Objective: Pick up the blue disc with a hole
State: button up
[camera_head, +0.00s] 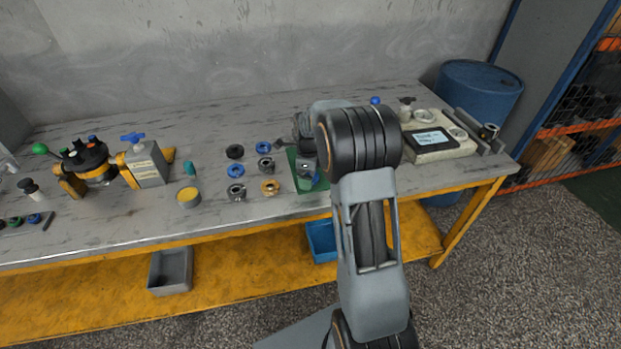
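Two blue discs with holes lie flat on the grey table, left of my arm. The farther blue disc (263,148) is in the back row of small round parts. The nearer blue disc (236,170) is in the middle row, to the left. My gripper (281,145) appears to be just right of the farther disc, with a gap between them. It is small and partly hidden by my arm, so its opening and any contents cannot be made out. Both discs appear to rest on the table.
Around the discs lie a black ring (235,151), grey metal rings (236,192) and an orange ring (269,187). A green mat (312,185) with parts is right of them. The table behind the discs is clear.

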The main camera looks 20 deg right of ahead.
jog(key=shift+c, duration=0.2)
jog(key=c, duration=1.1)
jog(key=shift+r, duration=0.1)
jog(key=shift+r, duration=0.75)
jog(key=s+d+r, duration=0.2)
jog(key=s+r, duration=0.3)
jog(key=s, duration=0.1)
jog(key=s+d+r, duration=0.2)
jog(key=s+r, duration=0.4)
jog(key=s, duration=0.1)
jog(key=shift+d+r, duration=0.2)
jog(key=shift+d, duration=0.15)
jog(key=shift+s+r, duration=0.1)
jog(key=shift+r, duration=0.1)
jog(key=shift+r+p, duration=0.65)
jog(key=shift+p, duration=0.25)
